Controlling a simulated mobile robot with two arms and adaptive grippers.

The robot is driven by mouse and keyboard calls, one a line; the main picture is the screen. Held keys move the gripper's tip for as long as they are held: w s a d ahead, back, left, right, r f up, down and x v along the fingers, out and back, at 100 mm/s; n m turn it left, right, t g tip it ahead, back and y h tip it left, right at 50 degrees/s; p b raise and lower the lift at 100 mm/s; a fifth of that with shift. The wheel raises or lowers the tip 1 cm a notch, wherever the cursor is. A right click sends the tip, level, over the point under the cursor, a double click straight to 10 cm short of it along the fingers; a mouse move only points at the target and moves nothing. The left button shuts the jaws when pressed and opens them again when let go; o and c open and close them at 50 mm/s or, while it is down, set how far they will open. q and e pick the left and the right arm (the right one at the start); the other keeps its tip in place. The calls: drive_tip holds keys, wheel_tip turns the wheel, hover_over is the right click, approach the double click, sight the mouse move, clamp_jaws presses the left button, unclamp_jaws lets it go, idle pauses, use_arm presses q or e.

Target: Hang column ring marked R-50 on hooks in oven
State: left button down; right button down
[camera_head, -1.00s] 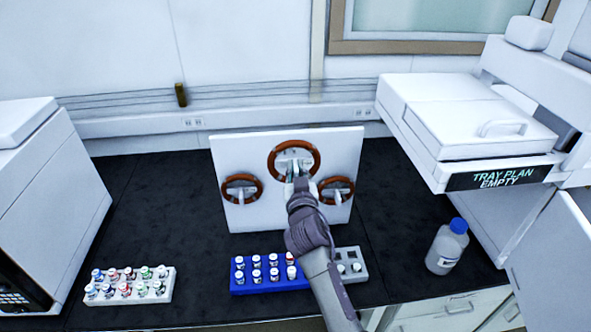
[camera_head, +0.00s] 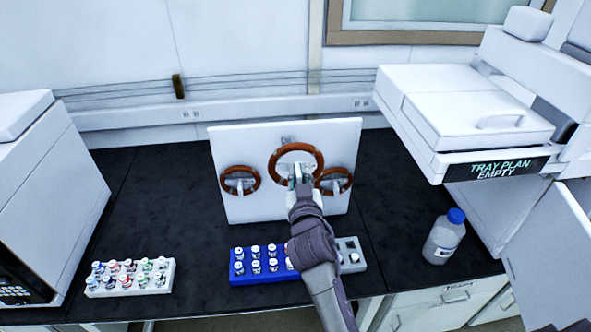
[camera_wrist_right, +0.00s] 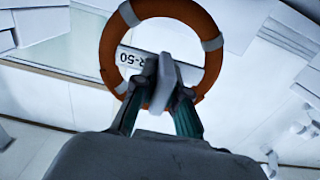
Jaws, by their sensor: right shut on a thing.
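The R-50 column ring (camera_wrist_right: 205,25) is orange-brown with pale bands, and its R-50 label shows upside down in the right wrist view. My right gripper (camera_wrist_right: 160,90) is shut on the ring's pale tab. In the head view the held ring (camera_head: 318,155) is in front of the white board (camera_head: 245,135), clear of the board's upper hook (camera_head: 286,140). My right gripper (camera_head: 299,178) is below the ring's middle there. Two smaller rings hang on the board, one at left (camera_head: 225,180) and one at right (camera_head: 347,181). My left gripper and the oven hooks are not seen.
A blue vial rack (camera_head: 238,281) and a grey rack (camera_head: 357,262) stand in front of the board. A white vial rack (camera_head: 170,275) is at left. A blue-capped bottle (camera_head: 442,240) stands at right, near a white instrument (camera_head: 420,120). White equipment (camera_head: 60,180) stands at far left.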

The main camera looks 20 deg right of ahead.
drive_tip(key=shift+s+a+f, duration=0.2)
drive_tip(key=shift+s+a, duration=0.2)
drive_tip(key=shift+s, duration=0.15)
drive_tip(key=b+v, duration=0.3)
drive_tip(key=v, duration=1.4)
